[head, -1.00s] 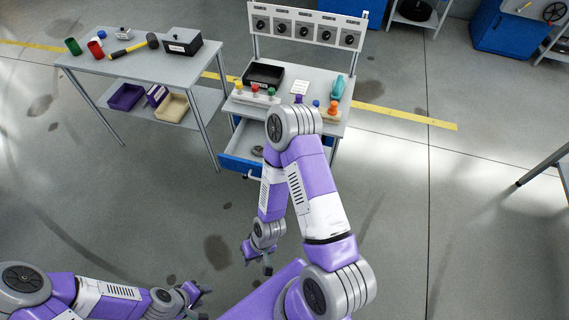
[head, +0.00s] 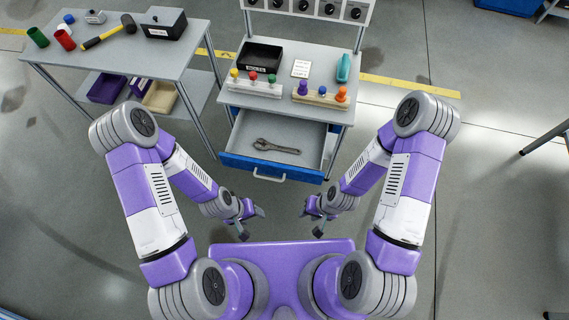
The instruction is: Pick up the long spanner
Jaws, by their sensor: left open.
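A long grey metal spanner (head: 276,147) lies in the open drawer (head: 308,143) of the workbench, roughly crosswise, with its head at the left. My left gripper (head: 252,223) is open and empty, in front of and below the drawer, apart from the spanner. My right gripper (head: 312,221) is at the same level to the right, its fingers apart and empty. Neither gripper touches anything.
The workbench top (head: 325,60) holds a black bin (head: 262,56), a row of coloured knobs (head: 253,83), a second row (head: 322,97) and a teal object (head: 343,68). Floor between is clear.

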